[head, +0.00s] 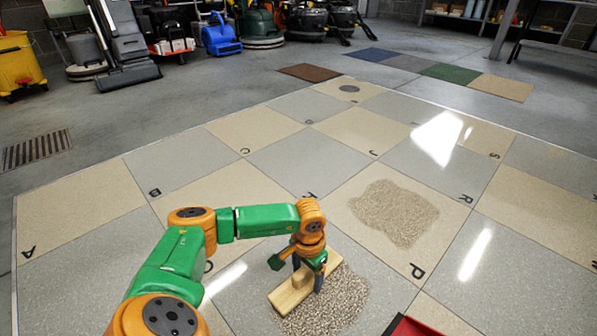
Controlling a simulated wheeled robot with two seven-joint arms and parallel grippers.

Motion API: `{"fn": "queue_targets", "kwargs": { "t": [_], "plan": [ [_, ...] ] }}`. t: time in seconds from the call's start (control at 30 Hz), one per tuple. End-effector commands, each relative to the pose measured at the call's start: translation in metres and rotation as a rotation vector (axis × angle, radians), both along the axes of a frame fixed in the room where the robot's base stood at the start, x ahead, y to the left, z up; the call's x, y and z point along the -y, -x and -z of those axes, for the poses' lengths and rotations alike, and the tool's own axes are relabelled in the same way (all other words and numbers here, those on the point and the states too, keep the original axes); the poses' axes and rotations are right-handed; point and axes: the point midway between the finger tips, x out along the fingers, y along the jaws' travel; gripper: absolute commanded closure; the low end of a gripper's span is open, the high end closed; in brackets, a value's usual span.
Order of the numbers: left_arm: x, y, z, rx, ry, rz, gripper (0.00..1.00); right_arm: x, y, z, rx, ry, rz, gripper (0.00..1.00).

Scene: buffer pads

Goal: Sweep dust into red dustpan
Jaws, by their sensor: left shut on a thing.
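My left gripper (309,275) is shut on a light wooden block-shaped tool (291,296), perhaps a brush, at floor level. Any bristles under it are hidden. A pile of grey-beige dust (341,305) lies on the tiles right beside the tool, mostly to its right. A second, separate patch of dust (395,212) lies farther off to the upper right. The red dustpan (412,327) shows only in part at the bottom edge, to the right of the near pile. My right gripper is not in view.
The floor is a checkerboard of beige and grey lettered tiles (80,210), clear on the left and far side. Coloured mats (456,72) lie at the back. Cleaning machines (262,25) and a yellow bucket (18,62) stand along the far wall.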

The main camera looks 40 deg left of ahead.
Motion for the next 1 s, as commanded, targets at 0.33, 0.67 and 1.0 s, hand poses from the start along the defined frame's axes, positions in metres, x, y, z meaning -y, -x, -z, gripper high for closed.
{"fn": "queue_targets", "kwargs": {
  "t": [0.33, 0.67, 1.0],
  "plan": [
    [0.042, 0.001, 0.0, -0.001, 0.003, 0.003, 0.7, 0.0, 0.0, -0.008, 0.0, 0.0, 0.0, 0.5],
    [0.083, 0.003, 0.0, -0.001, 0.003, 0.003, 0.7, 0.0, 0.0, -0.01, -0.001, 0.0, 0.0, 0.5],
    [0.127, 0.005, 0.001, -0.002, 0.002, 0.004, 0.7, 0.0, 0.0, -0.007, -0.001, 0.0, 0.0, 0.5]
  ]
}}
